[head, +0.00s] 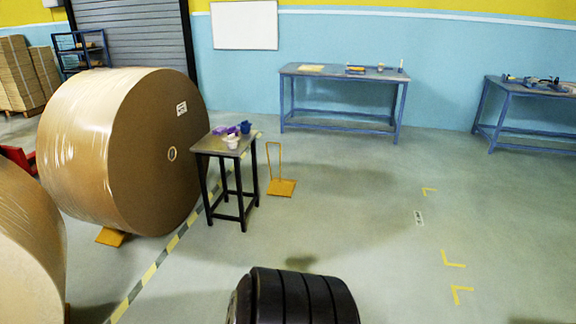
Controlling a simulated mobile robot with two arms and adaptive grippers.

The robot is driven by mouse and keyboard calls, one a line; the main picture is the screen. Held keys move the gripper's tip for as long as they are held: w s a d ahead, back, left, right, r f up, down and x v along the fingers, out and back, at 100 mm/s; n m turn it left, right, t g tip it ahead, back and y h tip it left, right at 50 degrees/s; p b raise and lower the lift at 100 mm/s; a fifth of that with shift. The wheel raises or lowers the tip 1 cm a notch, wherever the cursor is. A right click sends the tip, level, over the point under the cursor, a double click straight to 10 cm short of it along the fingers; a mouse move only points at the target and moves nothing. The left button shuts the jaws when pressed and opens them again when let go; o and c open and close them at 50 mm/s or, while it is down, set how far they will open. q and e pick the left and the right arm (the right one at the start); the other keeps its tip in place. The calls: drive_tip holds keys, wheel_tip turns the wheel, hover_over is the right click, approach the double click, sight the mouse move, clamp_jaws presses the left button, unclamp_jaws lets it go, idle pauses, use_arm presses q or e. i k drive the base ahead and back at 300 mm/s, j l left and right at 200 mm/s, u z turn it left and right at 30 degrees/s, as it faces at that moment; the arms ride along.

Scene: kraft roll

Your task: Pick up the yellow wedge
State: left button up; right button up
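A yellow-orange wedge (281,188) with a tall thin loop handle rises from the floor just right of the small black-legged table (226,147). It stands apart from the rolls. A second yellow-orange wedge (112,237) sits on the floor at the bottom of the large kraft roll (158,150), partly hidden beneath it. Neither of my grippers shows in the head view, so neither is seen at a wedge.
Purple, white and blue small items lie on the small table. Another wrapped roll (25,245) stands at the left edge. Blue workbenches (343,72) stand along the back and right. A striped floor line (160,262) runs past the rolls.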

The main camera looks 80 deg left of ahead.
sight(278, 186)
drive_tip(key=u, duration=2.85)
drive_tip(key=i+l+z, duration=0.1)
drive_tip(key=i+z, duration=0.4)
drive_tip(key=i, duration=3.5)
drive_tip(key=i+u, duration=0.15)
drive_tip(key=i, duration=0.45)
drive_tip(key=i+l+u, duration=0.15)
drive_tip(key=i, duration=0.45)
drive_tip(key=i+l+u, duration=0.2)
drive_tip(key=i, duration=0.35)
